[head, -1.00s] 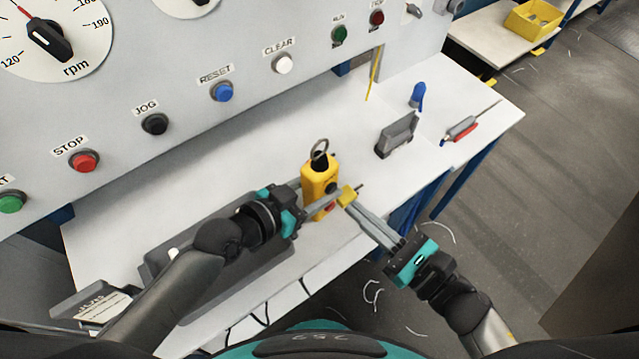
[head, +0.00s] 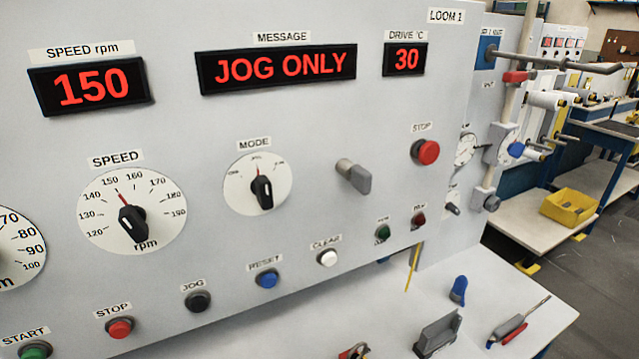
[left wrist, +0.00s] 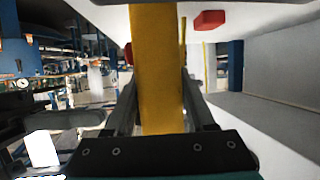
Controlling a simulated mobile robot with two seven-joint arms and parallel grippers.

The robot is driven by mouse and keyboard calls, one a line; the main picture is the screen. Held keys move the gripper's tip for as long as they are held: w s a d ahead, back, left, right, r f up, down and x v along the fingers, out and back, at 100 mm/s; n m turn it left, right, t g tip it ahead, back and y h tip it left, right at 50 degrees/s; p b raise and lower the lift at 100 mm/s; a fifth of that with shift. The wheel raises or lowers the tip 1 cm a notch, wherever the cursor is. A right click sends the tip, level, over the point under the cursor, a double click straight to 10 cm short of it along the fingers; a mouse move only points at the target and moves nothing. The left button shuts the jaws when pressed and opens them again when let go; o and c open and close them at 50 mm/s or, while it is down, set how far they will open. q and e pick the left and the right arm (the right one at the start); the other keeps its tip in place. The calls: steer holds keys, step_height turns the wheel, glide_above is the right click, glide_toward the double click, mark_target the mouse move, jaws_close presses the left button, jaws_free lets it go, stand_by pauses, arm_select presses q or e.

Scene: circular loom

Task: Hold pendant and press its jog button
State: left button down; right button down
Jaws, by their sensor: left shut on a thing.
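The yellow pendant (left wrist: 156,40) fills the middle of the left wrist view as an upright yellow bar. My left gripper (left wrist: 157,88) is shut on it, one finger on each side. The pendant's jog button cannot be made out in either current view.
The loom panel's message display (head: 276,70) reads JOG ONLY, and the speed display (head: 90,87) reads 150. A black JOG button (head: 198,301) sits low on the panel. On the white bench lie a grey holder (head: 437,334), a blue-handled item (head: 459,290) and tools (head: 520,322).

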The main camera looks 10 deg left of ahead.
stand_by(0.4)
arm_select(q)
steer(key=shift+c, duration=0.8)
jaws_free()
